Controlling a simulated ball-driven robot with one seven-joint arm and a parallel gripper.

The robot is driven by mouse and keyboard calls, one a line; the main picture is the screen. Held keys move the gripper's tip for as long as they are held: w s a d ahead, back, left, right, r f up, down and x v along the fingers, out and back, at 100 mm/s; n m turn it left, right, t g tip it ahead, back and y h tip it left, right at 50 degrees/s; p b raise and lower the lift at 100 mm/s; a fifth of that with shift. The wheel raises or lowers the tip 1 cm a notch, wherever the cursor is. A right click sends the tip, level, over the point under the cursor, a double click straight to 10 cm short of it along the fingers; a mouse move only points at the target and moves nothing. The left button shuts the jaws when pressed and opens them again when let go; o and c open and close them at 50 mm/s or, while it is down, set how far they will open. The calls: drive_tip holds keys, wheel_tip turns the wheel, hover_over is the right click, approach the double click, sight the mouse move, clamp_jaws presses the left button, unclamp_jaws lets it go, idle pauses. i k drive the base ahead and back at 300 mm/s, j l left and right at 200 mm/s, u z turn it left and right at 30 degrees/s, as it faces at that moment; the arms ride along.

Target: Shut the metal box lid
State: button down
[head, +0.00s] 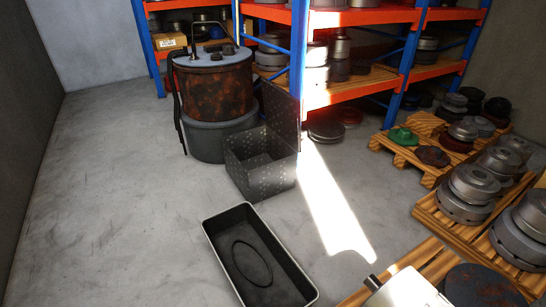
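The metal box (256,180) stands on the floor near the middle of the head view. It is grey, with small holes in its walls. Its lid (281,112) is open and stands roughly upright at the box's rear right side, close to a blue shelf post. The inside of the box looks dark, and I cannot tell what it holds. My gripper does not show in this view.
A black bin (222,262) with a ring-shaped thing inside stands in front of the box. A rusty drum (216,88) on a grey base stands behind it. Orange shelving (350,97) is behind, pallets (395,150) with metal parts are right. The left floor is clear.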

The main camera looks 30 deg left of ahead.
sight(282, 110)
drive_tip(key=i+j+u, duration=0.7)
drive_tip(key=j, duration=0.2)
drive_tip(key=i+j+u, duration=0.75)
drive_tip(key=i+u, duration=0.35)
drive_tip(key=i, duration=0.15)
drive_tip(key=i+j+u, duration=0.1)
drive_tip(key=i+u, duration=0.3)
drive_tip(key=i+z, duration=0.15)
drive_tip(key=i, duration=0.5)
drive_tip(key=i+z, duration=0.2)
drive_tip(key=i, duration=0.45)
drive_tip(key=i+j+z, duration=0.15)
drive_tip(key=i, duration=0.5)
drive_tip(key=i+l+z, duration=0.1)
drive_tip(key=i+z, duration=0.5)
drive_tip(key=z, duration=0.2)
drive_tip(key=i+z, duration=0.35)
drive_tip(key=i+j+z, duration=0.15)
drive_tip(key=z, duration=0.25)
drive_tip(key=i+l+z, duration=0.1)
drive_tip(key=i+z, duration=0.3)
drive_tip(key=i+j+z, duration=0.1)
drive_tip(key=i+z, duration=0.3)
drive_tip(key=i, duration=0.65)
